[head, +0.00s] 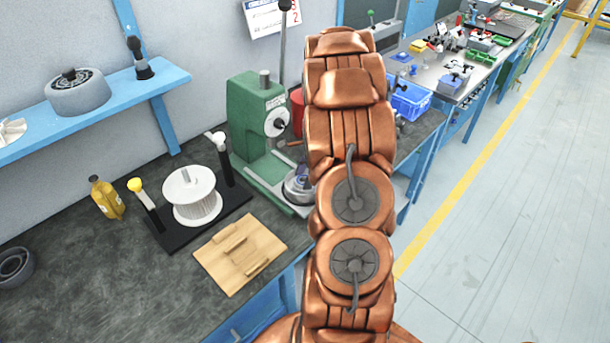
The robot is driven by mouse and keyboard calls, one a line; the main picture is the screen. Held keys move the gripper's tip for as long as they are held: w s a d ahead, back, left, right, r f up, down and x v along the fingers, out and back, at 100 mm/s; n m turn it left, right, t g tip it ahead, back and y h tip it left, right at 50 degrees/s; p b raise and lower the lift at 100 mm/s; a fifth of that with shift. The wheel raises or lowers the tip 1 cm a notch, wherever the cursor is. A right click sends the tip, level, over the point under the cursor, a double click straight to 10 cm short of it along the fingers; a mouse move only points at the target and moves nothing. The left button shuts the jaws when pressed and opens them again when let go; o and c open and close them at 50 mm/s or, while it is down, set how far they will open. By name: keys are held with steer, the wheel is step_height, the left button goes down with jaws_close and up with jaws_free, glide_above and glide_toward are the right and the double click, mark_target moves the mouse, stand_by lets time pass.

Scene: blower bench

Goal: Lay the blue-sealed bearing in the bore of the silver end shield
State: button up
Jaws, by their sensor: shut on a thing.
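My copper-coloured arm runs up the middle of the head view, and my gripper is out of sight behind it. A round silver part (292,193), which looks like the silver end shield, sits on the base of the green press (255,125). My arm covers its right side. A small dark and bluish patch shows at its top, too small to tell what it is. I cannot make out the blue-sealed bearing or whether anything is in the bore.
A white rotor (194,198) stands in a black cradle (161,238) with upright posts. A wooden block (240,253), a yellow bottle (106,198) and a dark ring (14,267) are on the bench. A blue crate (410,99) is behind my arm. The bench's front left is clear.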

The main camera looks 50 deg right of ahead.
stand_by(0.3)
steer(key=o, duration=1.3)
steer(key=v, duration=1.2)
